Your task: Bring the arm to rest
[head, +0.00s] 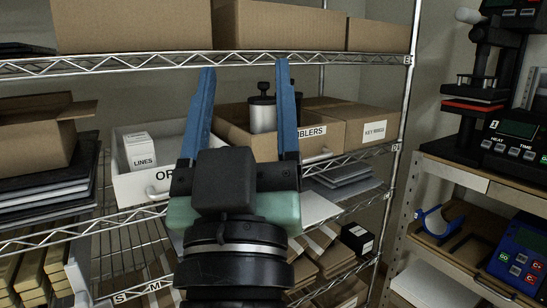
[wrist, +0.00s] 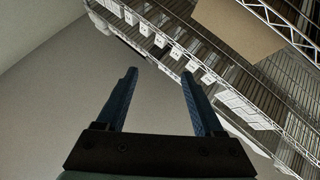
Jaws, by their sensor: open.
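My gripper (head: 244,105) is raised in front of the wire shelf rack in the head view, its two blue fingers pointing up and spread apart. Nothing is between the fingers. It also shows in the wrist view (wrist: 158,100), open and empty, with a plain wall and the rack's wire shelves beyond it. My wrist and gripper hide part of the middle shelf and the boxes on it.
A white bin (head: 150,185) and a cardboard tumblers box (head: 325,137) stand on the middle shelf, with a key-rings box (head: 368,115) beside them. Boxes fill the top shelf.

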